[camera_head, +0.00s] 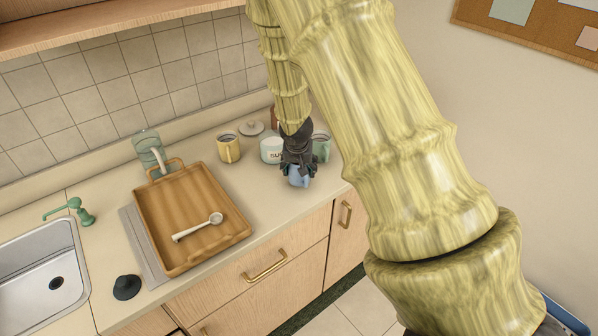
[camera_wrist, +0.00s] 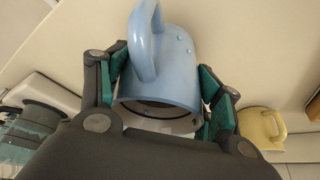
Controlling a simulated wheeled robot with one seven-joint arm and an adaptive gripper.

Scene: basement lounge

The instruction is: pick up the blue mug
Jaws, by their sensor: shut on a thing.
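My gripper is shut on the mug's body. The gripper hides the upper part of the mug in the head view. I cannot tell whether the mug's base touches the counter.
A white canister (camera_head: 271,150), a green mug (camera_head: 321,146) and a yellow mug (camera_head: 228,149) stand close behind. A wooden tray (camera_head: 180,262) with a spoon (camera_head: 197,229) lies left, near the sink (camera_head: 40,270). Bare counter lies between tray and mugs.

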